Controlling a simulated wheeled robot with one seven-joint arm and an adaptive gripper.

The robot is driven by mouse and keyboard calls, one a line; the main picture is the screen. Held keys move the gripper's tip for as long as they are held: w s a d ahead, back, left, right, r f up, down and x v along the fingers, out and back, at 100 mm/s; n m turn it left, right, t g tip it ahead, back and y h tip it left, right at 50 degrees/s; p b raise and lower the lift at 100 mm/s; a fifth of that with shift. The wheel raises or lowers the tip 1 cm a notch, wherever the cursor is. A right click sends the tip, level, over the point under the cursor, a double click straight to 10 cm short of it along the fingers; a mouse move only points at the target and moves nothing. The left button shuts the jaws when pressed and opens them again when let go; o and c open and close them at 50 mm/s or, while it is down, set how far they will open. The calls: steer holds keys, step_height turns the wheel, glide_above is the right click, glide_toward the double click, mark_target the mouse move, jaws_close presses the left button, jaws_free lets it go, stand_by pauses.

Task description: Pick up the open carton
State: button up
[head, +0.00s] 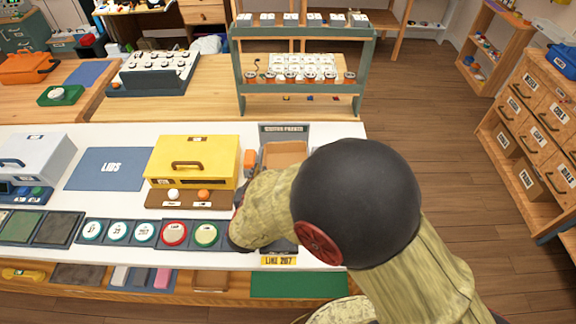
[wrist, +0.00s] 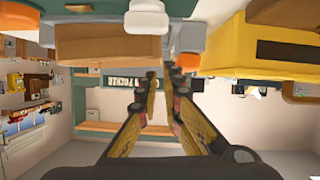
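The open carton (head: 284,153) is a brown box at the grey station labelled as a carton packer, right of the yellow machine. My arm covers its lower part in the head view. In the wrist view, which looks upside down, a brown box that appears to be the carton (wrist: 107,46) is at upper left. My gripper (wrist: 160,76) shows there with its two fingers apart and nothing between them. The fingertips are right of the brown box and apart from it in the picture. In the head view my arm hides the gripper.
The yellow machine (head: 193,160) stands close left of the carton, with an orange item (head: 250,160) between them. Several round buttons line the front. A green shelf rack (head: 302,32) stands behind. Open floor (head: 430,130) lies to the right.

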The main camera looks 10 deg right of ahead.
mark_target(264, 156)
steer(key=b+x, duration=0.4)
steer(key=x, duration=0.5)
steer(key=shift+w+f+b, duration=0.2)
steer(key=shift+w+b, duration=0.1)
steer(key=shift+w+d+f, duration=0.1)
steer(key=shift+w+d, duration=0.05)
steer(key=shift+w, duration=0.45)
steer(key=shift+c, duration=0.3)
jaws_close()
